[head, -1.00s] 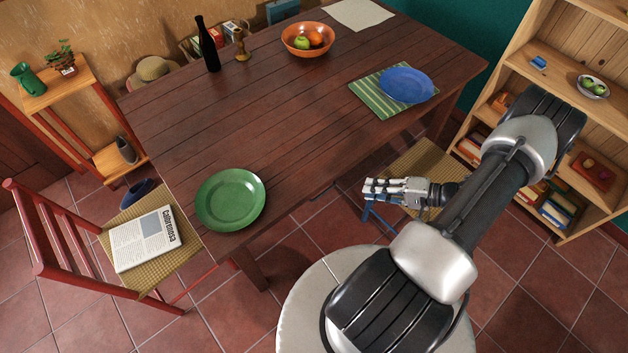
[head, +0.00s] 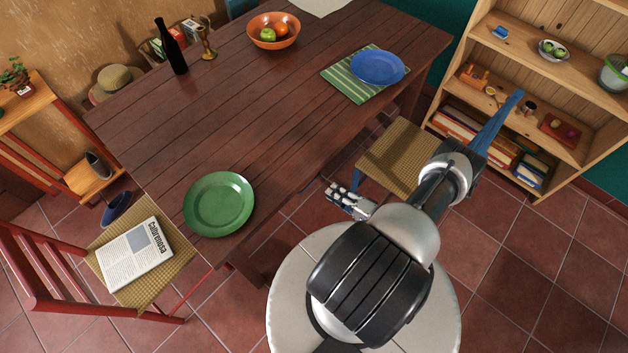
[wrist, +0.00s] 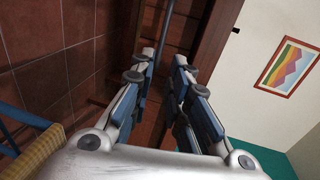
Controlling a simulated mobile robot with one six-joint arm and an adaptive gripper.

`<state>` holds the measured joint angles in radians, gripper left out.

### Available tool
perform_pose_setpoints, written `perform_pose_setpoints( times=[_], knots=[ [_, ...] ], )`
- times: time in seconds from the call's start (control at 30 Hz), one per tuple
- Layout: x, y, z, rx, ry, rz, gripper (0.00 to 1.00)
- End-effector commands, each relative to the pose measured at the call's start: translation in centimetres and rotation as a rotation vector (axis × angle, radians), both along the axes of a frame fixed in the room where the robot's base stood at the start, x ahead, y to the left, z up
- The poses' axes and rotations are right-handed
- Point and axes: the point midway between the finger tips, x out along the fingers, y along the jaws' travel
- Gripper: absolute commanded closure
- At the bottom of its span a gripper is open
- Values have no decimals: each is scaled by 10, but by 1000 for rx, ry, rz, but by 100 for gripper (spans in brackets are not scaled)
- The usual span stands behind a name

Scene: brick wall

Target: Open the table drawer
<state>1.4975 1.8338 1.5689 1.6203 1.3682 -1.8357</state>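The dark wooden table (head: 270,130) fills the middle of the head view. Its drawer front is hidden under the tabletop edge there. My gripper (head: 332,192) is low beside the table's near long edge, close to the blue-framed chair. In the wrist view my gripper (wrist: 163,62) has its two fingers apart, with a gap between them. Dark reddish wood of the table (wrist: 215,42) lies beyond and right of the fingers. A thin dark bar (wrist: 171,25) runs along this wood, in line with the gap; whether it is the drawer handle or lies between the fingers, I cannot tell.
The blue-framed chair (head: 399,160) with a woven seat stands right of my gripper. A red chair (head: 60,262) with a newspaper is at the left. A green plate (head: 219,204) lies near the table's near edge. A bookshelf (head: 503,62) stands at the right.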

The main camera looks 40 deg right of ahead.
Motion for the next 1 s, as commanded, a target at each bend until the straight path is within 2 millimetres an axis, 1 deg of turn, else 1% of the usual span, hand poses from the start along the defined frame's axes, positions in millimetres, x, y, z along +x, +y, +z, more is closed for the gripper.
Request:
perform_pose_setpoints(
  times=[0.03, 0.2, 0.3, 0.43, 0.6, 0.9, 0.93, 1.0],
  knots=[
    [12, 3, -4, 0, 1, 8, 84],
    [47, 6, -12, 1, 0, 8, 84],
    [66, 7, -15, -1, 0, 7, 84],
    [84, 8, -19, 0, 0, 5, 84],
    [96, 8, -21, 0, 1, 1, 84],
    [98, 8, -21, 0, 0, 0, 84],
    [98, 8, -21, 0, 0, 0, 84],
    [98, 8, -21, 0, 0, 0, 89]
  ],
)
